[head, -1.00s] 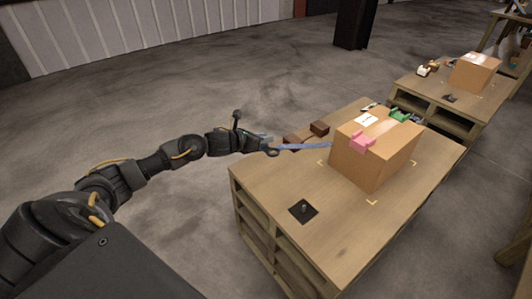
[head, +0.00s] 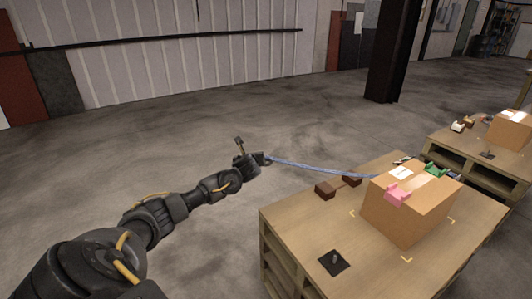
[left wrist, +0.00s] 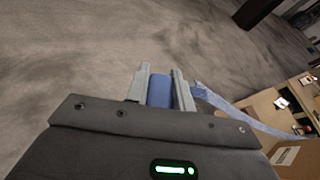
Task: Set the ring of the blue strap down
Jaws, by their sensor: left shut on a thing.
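My left gripper (head: 262,160) is shut on the ring end of the blue strap and holds it out over the floor, left of the near wooden table. The blue ring end (left wrist: 160,91) shows between the two fingers in the left wrist view. The blue strap (head: 315,167) runs from the gripper to the right, to the cardboard box (head: 400,220). The box stands on the near table (head: 290,225) inside yellow corner marks. Where the strap's far end is fixed is hidden behind the box top. My right gripper is in neither view.
A pink piece (head: 398,195) and a green piece (head: 435,169) sit on the box. A black plate with a peg (head: 334,262) is on the table's front part. A second table (head: 460,145) stands behind right. The floor at left is clear.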

